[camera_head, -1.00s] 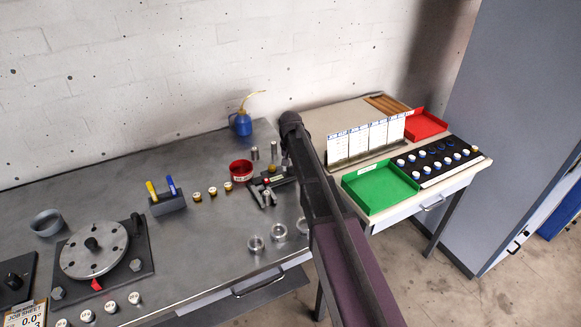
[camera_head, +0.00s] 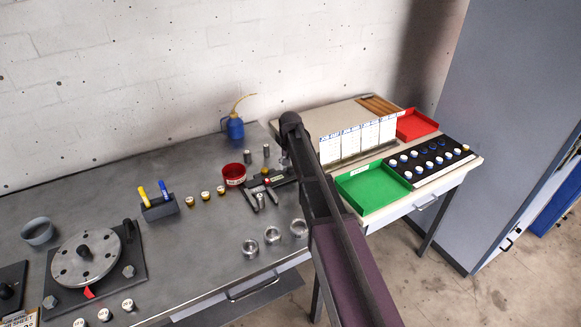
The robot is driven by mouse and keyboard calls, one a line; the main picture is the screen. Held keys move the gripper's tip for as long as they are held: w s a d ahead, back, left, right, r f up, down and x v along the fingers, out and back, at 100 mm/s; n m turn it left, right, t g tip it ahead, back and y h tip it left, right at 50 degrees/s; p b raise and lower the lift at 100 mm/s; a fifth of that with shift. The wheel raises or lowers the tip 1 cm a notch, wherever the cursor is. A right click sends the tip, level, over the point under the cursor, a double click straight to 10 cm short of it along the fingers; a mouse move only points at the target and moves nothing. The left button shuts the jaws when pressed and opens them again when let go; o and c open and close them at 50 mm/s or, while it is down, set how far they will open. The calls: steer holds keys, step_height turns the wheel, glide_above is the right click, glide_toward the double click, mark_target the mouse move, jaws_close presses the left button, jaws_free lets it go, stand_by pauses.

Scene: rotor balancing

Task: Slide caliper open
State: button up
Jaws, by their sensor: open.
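What looks like the caliper (camera_head: 281,180) lies on the grey metal bench at its right part, beside my arm. It has a dark beam and two pale grey prongs pointing toward the front of the bench. A small red spot shows on it. Its right end runs up to my arm and may be partly hidden; how far its jaws are apart is too small to tell. My dark arm rises from the lower right to a joint above the bench's right end. My gripper is not seen; the arm hides what is behind it.
A red cup (camera_head: 233,175), metal cylinders (camera_head: 247,157) and a blue oil can (camera_head: 235,128) stand near the caliper. Metal rings (camera_head: 272,236) sit in front. A rotor plate (camera_head: 87,258) stands left. A second table holds a green tray (camera_head: 373,188) and red tray (camera_head: 418,126).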

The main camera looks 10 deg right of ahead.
steer(key=shift+a, duration=0.15)
steer(key=shift+s+a, duration=0.35)
steer(key=shift+a, duration=0.45)
steer(key=shift+s+a+r+p, duration=0.15)
steer(key=shift+a+r+p, duration=0.4)
steer(key=shift+r+p, duration=0.3)
step_height(320, 180, up, 12)
steer(key=p, duration=1.2)
steer(key=s+d+f+n+b, duration=0.1)
steer(key=s+f+b, duration=0.2)
steer(key=s, duration=1.1)
steer(key=s+d+f+n+b, duration=0.2)
steer(key=s+f+b, duration=0.1)
steer(key=s, duration=1.1)
steer(key=shift+s+f+b, duration=0.15)
steer(key=shift+f+b, duration=0.25)
steer(key=shift+d, duration=0.1)
step_height(320, 180, up, 7)
steer(key=n+p, duration=0.2)
steer(key=p, duration=0.5)
glide_above(283, 176)
steer(key=d, duration=0.1)
steer(key=shift+w+d, duration=0.1)
steer(key=shift+w, duration=0.2)
steer(key=shift+f, duration=0.15)
